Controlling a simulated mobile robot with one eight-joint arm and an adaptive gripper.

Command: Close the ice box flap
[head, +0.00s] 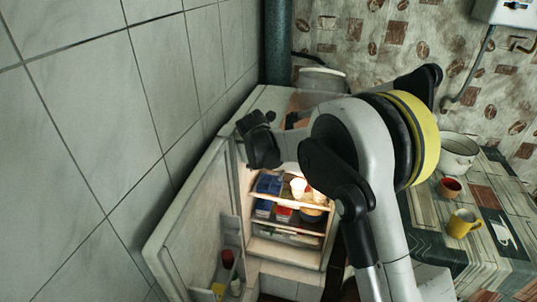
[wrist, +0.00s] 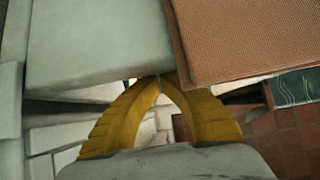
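The fridge (head: 262,102) stands open against the tiled wall, its door (head: 190,215) swung out to the left. The lit interior shows shelves; my arm covers part of its upper area, and I cannot clearly make out the ice box flap in the head view. My gripper (wrist: 160,77) is near the top of the opening, its yellow fingers curving in until the tips meet or nearly meet. A pale panel (wrist: 95,45) is just beyond the tips at upper left; I cannot tell whether it is the flap. Nothing shows held between the fingers.
A brown textured panel (wrist: 250,40) fills the upper right of the wrist view, close to the fingertips. Shelves hold blue boxes (head: 269,183) and other food. A table (head: 490,225) at right carries a white pot (head: 457,152) and a yellow mug (head: 462,223).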

